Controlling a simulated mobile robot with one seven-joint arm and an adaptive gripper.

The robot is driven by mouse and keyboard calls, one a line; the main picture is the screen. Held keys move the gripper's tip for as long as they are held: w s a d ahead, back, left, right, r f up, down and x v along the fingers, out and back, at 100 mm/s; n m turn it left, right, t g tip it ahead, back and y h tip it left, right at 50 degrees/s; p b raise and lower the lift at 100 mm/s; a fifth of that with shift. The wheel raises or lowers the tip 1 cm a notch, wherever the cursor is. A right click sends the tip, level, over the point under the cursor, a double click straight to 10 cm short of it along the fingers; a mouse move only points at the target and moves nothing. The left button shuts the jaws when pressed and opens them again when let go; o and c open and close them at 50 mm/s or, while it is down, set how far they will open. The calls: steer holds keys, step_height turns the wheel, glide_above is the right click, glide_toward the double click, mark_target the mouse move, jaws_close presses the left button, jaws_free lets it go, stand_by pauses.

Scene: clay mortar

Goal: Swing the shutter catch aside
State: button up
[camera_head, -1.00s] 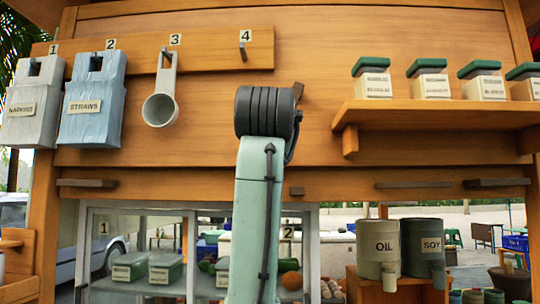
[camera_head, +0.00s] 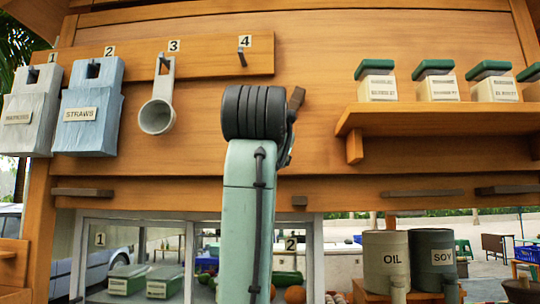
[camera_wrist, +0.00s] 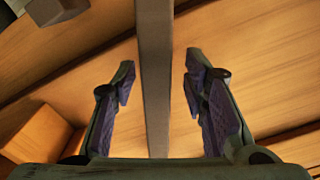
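In the wrist view, a long, straight grey-brown bar (camera_wrist: 155,80), which looks like the shutter catch, runs down between the fingers of my gripper (camera_wrist: 158,90). The fingers are apart, with a gap showing on each side of the bar. In the head view, a short dark brown end (camera_head: 297,97), apparently part of the catch, sticks out just right of my arm's top. The wooden shutter panel (camera_head: 310,60) lies behind.
A hook rail (camera_head: 210,57) with a napkin holder (camera_head: 30,115), straw holder (camera_head: 90,112) and scoop (camera_head: 157,115) is at left. A shelf (camera_head: 430,122) with several green-lidded boxes is at right. Oil (camera_head: 385,255) and soy (camera_head: 433,255) containers stand below.

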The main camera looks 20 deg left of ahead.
steer(key=v, duration=1.2)
stand_by(0.3)
